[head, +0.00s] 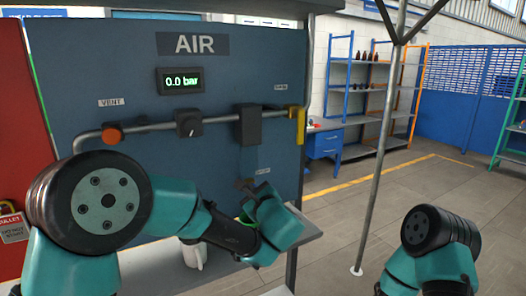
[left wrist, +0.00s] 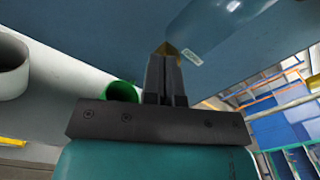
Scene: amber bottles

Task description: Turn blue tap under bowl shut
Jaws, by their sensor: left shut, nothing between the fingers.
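In the left wrist view, a clear bluish bowl (left wrist: 215,30) hangs above my left gripper (left wrist: 166,58). A small brass-coloured fitting (left wrist: 172,48) shows at its lower end, right behind the fingertips. I cannot make out a blue tap in either view; the fingers may hide it. My left gripper also shows in the head view (head: 246,184), under the dark block (head: 248,124) on the pipe. Its fingers are shut together with nothing between them. Whether they touch the fitting I cannot tell. My right arm shows at the lower right, but its gripper is out of frame.
The panel carries a display (head: 181,81) reading 0.0 bar, an orange vent knob (head: 112,133), a black knob (head: 189,123) and a yellow handle (head: 299,125). A green container (left wrist: 121,92) and a white mug (head: 194,256) stand below. A grey post (head: 381,160) rises at right.

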